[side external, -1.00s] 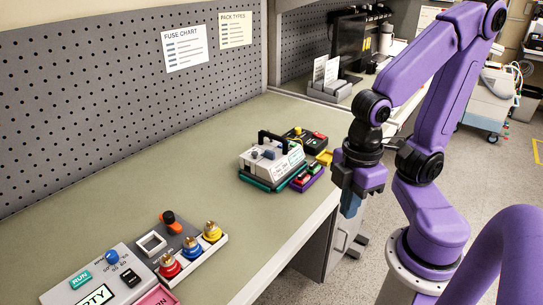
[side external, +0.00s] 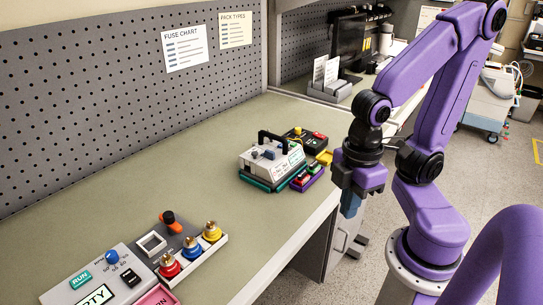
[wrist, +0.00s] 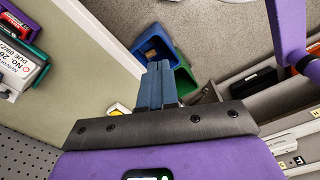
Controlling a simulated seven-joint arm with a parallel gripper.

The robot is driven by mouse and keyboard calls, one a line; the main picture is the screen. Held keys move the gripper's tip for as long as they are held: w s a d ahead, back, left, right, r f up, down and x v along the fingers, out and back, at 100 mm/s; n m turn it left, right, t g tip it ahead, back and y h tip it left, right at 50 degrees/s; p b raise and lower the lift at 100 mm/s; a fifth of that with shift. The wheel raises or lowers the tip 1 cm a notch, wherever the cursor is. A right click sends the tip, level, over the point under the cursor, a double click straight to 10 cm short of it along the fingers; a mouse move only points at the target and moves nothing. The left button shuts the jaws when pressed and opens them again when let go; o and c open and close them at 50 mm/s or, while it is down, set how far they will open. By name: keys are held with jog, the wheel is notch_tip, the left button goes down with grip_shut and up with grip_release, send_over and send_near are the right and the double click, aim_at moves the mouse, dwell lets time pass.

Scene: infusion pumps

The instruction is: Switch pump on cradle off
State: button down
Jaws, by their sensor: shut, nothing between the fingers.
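The pump (side external: 262,160) is a light grey box with a black carry handle and a small knob on top. It sits on a teal cradle (side external: 258,183) near the middle of the bench. Part of the pump, with a printed label, shows at the left edge of the wrist view (wrist: 18,68). I cannot read its switch state. My gripper (side external: 350,208) is shut and empty, pointing down beyond the bench's front edge, to the right of the pump and apart from it. Its blue fingers (wrist: 161,72) are together in the wrist view.
A purple tray (side external: 309,180) with small red and green parts sits right of the pump. The bench between is clear.

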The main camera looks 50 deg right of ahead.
dwell(0.8)
jog(key=w+d+r+n+t, duration=0.15)
jog(key=w+t, duration=0.25)
jog(key=w, duration=1)
jog(key=r+n+t, duration=0.1)
jog(key=n+t, duration=0.4)
jog(key=n, duration=0.9)
send_over(291, 150)
jog(key=shift+y, duration=0.3)
jog(key=shift+f, duration=4.35)
jog(key=shift+f, duration=0.1)
